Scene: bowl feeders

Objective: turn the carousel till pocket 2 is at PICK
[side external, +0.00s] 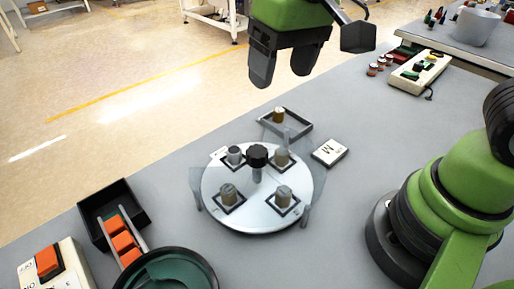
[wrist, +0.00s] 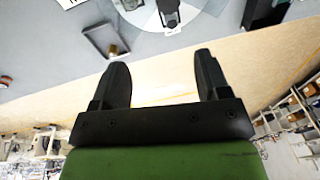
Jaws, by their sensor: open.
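The carousel (side external: 252,214) is a round pale disc on the grey table. A black knob (side external: 257,156) on a post rises near its middle. Several dark-framed square pockets on the disc hold grey or brownish cylinders, such as the front-left one (side external: 229,193) and the front-right one (side external: 284,194). I cannot read any pocket numbers or a PICK label. Clear upright panels stand around the disc. My gripper (side external: 282,80) is open and empty, above and behind the carousel, apart from it. In the wrist view, its fingers (wrist: 162,60) are spread, and part of the disc (wrist: 202,20) shows at the top.
A dark tray (side external: 299,126) with a brass cylinder (side external: 278,115) lies behind the carousel. A white marked card (side external: 330,152) lies to its right. A black bin (side external: 116,203), orange blocks (side external: 123,242) and a green bowl (side external: 166,274) are front left. A control box (side external: 419,71) is back right.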

